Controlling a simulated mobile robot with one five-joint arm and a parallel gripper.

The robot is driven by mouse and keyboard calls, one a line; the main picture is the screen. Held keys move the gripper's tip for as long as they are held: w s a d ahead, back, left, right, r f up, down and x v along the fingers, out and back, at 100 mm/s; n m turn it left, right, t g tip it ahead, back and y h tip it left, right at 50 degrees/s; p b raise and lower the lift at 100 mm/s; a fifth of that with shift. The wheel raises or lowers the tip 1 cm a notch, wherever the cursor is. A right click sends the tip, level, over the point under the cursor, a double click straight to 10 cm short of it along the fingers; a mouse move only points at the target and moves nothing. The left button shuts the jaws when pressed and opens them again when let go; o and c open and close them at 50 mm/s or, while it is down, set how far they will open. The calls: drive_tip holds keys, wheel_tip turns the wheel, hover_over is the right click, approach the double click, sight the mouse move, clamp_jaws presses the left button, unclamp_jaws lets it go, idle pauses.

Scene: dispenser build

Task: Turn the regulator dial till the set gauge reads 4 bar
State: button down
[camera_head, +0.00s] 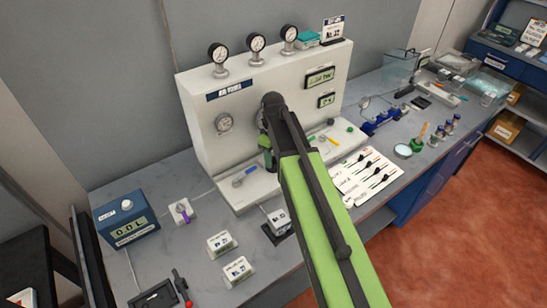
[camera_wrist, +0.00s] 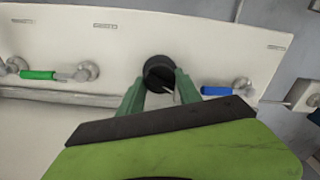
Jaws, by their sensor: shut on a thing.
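The regulator dial is a round black knob with a pale pointer mark (camera_wrist: 160,73), on the white panel in the wrist view. My gripper (camera_wrist: 161,88) has its two green fingers on either side of the knob, shut on it. In the head view my gripper (camera_head: 268,158) is at the panel front, and my arm hides the dial.
A blue-handled valve (camera_wrist: 217,90) is close right of the dial in the wrist view; a green-handled valve (camera_wrist: 38,75) is farther left. A blue box with a display (camera_head: 127,220) stands at the bench's left. Small white boxes (camera_head: 222,243) stand on the bench front.

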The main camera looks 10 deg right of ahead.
drive_tip(key=m, duration=0.6)
drive_tip(key=shift+m, duration=0.3)
drive_tip(key=m, duration=0.5)
drive_tip(key=shift+m, duration=0.6)
drive_tip(key=c, duration=0.8)
unclamp_jaws()
wheel_tip(320, 180, up, 18)
drive_tip(key=p, duration=1.7)
drive_tip(key=shift+f, duration=0.25)
